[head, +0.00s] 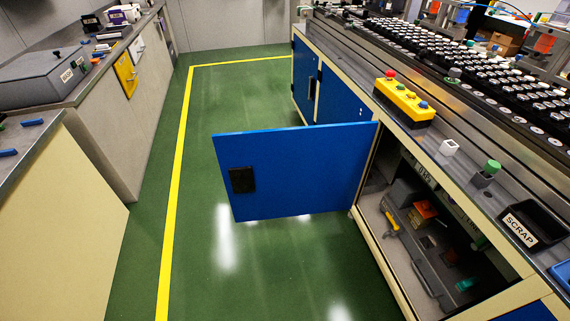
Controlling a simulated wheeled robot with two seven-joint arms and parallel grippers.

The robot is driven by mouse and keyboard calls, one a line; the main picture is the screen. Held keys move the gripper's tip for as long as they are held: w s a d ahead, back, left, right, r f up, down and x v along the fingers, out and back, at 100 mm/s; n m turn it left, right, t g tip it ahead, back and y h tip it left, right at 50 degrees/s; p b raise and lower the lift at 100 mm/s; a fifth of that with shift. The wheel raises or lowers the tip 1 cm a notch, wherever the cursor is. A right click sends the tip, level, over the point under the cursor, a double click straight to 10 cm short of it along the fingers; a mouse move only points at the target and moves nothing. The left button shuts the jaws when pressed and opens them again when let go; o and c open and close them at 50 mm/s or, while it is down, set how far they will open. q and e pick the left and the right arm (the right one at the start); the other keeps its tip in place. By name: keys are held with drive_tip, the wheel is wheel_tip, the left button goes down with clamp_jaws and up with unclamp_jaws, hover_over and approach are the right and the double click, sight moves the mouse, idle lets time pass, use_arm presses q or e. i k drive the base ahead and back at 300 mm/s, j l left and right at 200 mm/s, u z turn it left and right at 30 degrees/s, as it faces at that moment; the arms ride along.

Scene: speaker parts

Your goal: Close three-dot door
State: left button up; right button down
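A blue cabinet door (300,165) stands wide open in the head view. It juts left from the right-hand workbench over the green floor, hinged at its right edge. A black handle plate (242,180) sits near its free left edge. No dot marking can be made out on the face I see. The open cabinet (372,222) beside it shows a grey case and small orange and yellow items inside. Neither of my grippers is in view.
Farther blue doors (342,104) on the same bench look shut or nearly shut. A yellow button box (404,103) and a black scrap bin (532,226) are on the benchtop. Green floor (225,110) is clear left of the door; cream cabinets (60,215) line the left.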

sight(277, 173)
drive_tip(key=i+j+u, duration=0.7)
drive_tip(key=u, duration=0.2)
drive_tip(key=i+u, duration=0.45)
drive_tip(key=i+z, duration=0.3)
drive_tip(key=i+j+z, duration=0.3)
drive_tip(key=i, duration=0.2)
drive_tip(key=i+j+z, duration=0.3)
drive_tip(key=i+z, duration=0.2)
drive_tip(key=z, duration=0.25)
drive_tip(key=i+z, duration=0.15)
drive_tip(key=z, duration=0.35)
drive_tip(key=i+j+z, duration=0.15)
drive_tip(key=z, duration=0.3)
drive_tip(key=i+j+z, duration=0.15)
drive_tip(key=z, duration=0.3)
drive_tip(key=i+j+z, duration=0.1)
drive_tip(key=j+z, duration=0.15)
drive_tip(key=z, duration=0.25)
drive_tip(key=j+z, duration=0.25)
drive_tip(key=z, duration=0.2)
drive_tip(key=i+j+z, duration=0.1)
drive_tip(key=j+z, duration=0.2)
drive_tip(key=z, duration=0.2)
